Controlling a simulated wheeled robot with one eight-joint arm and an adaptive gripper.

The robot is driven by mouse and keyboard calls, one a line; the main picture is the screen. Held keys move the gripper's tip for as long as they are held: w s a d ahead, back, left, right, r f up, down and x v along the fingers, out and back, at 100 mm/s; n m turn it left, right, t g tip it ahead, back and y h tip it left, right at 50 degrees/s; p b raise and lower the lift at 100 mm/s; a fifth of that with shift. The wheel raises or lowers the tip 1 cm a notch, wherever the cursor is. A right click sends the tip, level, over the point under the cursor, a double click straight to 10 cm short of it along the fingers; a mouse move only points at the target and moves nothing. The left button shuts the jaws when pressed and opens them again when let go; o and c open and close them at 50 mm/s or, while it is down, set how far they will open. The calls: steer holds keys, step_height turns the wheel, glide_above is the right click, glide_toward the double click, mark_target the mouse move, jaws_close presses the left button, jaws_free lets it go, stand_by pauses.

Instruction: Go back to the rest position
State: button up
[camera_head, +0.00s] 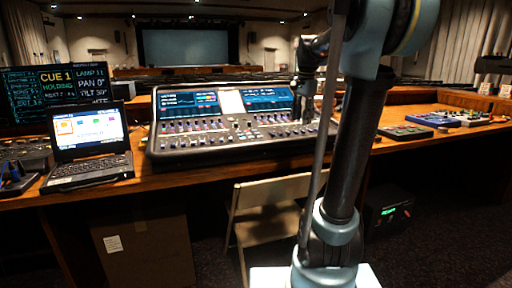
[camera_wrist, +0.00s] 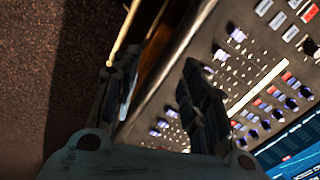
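My gripper (camera_head: 303,112) hangs over the right part of the mixing console (camera_head: 240,138) in the head view, partly behind my own arm. In the wrist view my gripper (camera_wrist: 160,62) has its two dark fingers spread apart with nothing between them. Beyond the fingers the wrist view shows the console's front edge and its faders and knobs (camera_wrist: 240,95). I cannot tell the exact height of the fingertips above the console.
A laptop (camera_head: 90,145) and a cue monitor (camera_head: 58,92) stand left of the console. Small control boxes (camera_head: 405,132) lie on the desk at right. A folding chair (camera_head: 265,210) and a cardboard box (camera_head: 148,245) stand below the desk's front edge.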

steer(key=s+a+f+n, duration=0.1)
steer(key=s+f+n, duration=1)
steer(key=s+f, duration=1.5)
steer(key=s, duration=0.3)
steer(key=shift+t, duration=0.4)
steer(key=shift+w+f, duration=0.2)
steer(key=shift+w, duration=0.25)
